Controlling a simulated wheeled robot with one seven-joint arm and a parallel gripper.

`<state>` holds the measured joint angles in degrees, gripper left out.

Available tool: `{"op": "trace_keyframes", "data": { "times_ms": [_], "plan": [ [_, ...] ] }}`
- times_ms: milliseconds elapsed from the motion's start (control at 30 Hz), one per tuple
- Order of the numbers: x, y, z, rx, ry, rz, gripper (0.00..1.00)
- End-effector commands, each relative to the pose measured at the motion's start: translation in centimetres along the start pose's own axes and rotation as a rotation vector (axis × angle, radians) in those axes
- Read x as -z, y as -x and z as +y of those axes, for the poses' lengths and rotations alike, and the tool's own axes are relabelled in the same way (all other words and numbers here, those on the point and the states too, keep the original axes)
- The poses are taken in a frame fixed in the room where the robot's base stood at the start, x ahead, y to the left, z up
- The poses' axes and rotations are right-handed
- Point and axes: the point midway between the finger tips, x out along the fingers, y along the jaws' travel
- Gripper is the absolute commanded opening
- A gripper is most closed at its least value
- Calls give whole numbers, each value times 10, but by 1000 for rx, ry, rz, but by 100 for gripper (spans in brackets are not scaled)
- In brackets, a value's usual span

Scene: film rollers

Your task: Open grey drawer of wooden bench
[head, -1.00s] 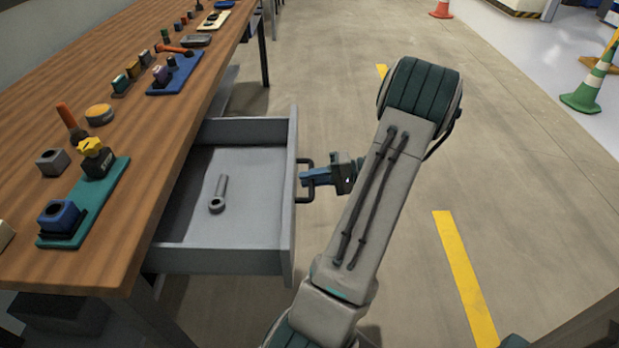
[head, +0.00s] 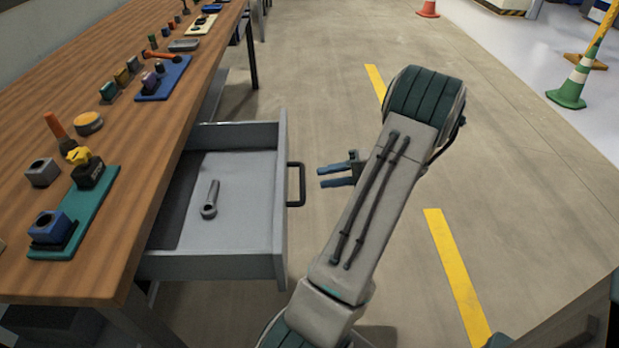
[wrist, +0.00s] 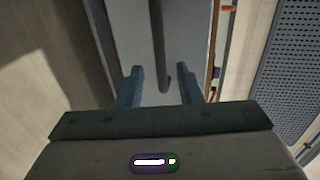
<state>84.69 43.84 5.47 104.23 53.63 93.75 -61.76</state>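The grey drawer (head: 213,266) of the wooden bench (head: 110,130) stands pulled out, its inside in plain view. A grey wrench-like tool (head: 210,200) lies in it. The dark handle (head: 296,184) is on the drawer's front. My gripper (head: 320,178) is to the right of the handle in the head view, apart from it. Its two blue fingers are spread with nothing between them. In the wrist view the open fingers (wrist: 158,85) point toward the drawer front and handle bar.
The bench top holds a teal tray (head: 98,195), a blue tray (head: 165,80) and several small tools and parts. Free floor (head: 330,80) lies right of the bench. Green (head: 570,90) and orange (head: 428,9) cones stand far off.

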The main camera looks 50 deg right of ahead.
Motion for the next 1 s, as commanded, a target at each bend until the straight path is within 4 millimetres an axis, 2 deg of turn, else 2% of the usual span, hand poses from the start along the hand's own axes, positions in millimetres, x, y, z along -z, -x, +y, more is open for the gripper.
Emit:
{"op": "trace_keyframes", "data": {
  "times_ms": [100,333,500,1000],
  "plan": [
    [0,27,-1,0,-1,2,33],
    [0,59,0,1,0,0,33],
    [0,66,0,1,0,0,33],
    [0,66,0,1,0,0,33]
  ]
}}
